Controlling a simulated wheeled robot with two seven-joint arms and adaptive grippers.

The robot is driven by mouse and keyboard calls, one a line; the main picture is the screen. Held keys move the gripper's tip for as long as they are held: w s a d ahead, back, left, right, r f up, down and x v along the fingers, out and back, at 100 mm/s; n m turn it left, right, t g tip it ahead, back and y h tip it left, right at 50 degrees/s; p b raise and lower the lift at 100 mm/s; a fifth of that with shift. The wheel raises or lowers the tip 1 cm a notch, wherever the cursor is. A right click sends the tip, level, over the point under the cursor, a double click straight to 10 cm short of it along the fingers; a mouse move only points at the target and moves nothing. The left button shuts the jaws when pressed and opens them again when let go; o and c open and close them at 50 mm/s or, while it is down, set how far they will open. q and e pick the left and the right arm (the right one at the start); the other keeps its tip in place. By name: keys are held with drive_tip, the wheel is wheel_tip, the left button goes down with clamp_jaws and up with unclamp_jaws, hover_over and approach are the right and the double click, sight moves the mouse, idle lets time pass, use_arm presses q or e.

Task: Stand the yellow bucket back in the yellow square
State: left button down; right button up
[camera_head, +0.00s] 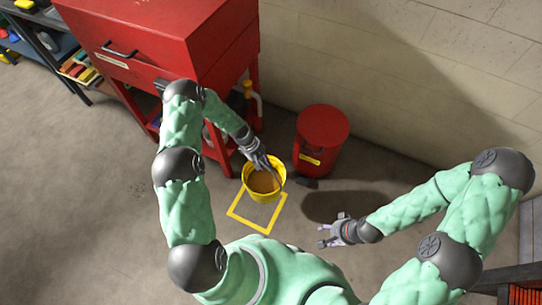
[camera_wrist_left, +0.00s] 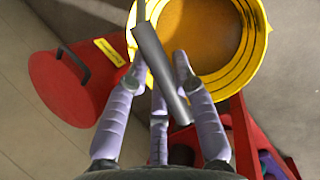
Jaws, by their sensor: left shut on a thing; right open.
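The yellow bucket (camera_head: 250,192) is upright, with brown contents (camera_head: 262,182). In the head view it overlaps the far part of the yellow square (camera_head: 266,232) outlined on the floor. I cannot tell whether its base touches the floor. My left gripper (camera_head: 266,163) is at the bucket's far rim, shut on its dark grey handle grip. In the left wrist view the grip (camera_wrist_left: 160,72) lies between the fingers, and the bucket rim (camera_wrist_left: 258,50) shows beyond it. My right gripper (camera_head: 327,233) is open and empty, to the right of the square.
A red lidded bin (camera_head: 322,128) stands by the wall right of the bucket. A red cabinet (camera_head: 150,45) on legs stands behind and left. A dark shelf (camera_head: 50,50) is at far left. The floor left of the square is clear.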

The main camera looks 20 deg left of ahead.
use_arm(q)
drive_tip(key=s+a+f+n+t+b, duration=0.1)
drive_tip(key=s+a+f+n+t, duration=0.2)
drive_tip(key=f, duration=0.7)
drive_tip(key=g+b, duration=0.1)
drive_tip(key=b, duration=0.3)
hover_over(256, 190)
drive_tip(key=shift+f, duration=2.3)
drive_tip(key=shift+n, duration=0.4)
drive_tip(key=shift+a+f, duration=0.15)
drive_tip(key=shift+f, duration=3.55)
drive_tip(key=c, duration=1)
unclamp_jaws()
drive_tip(key=shift+o, duration=0.2)
drive_tip(key=shift+s, duration=0.1)
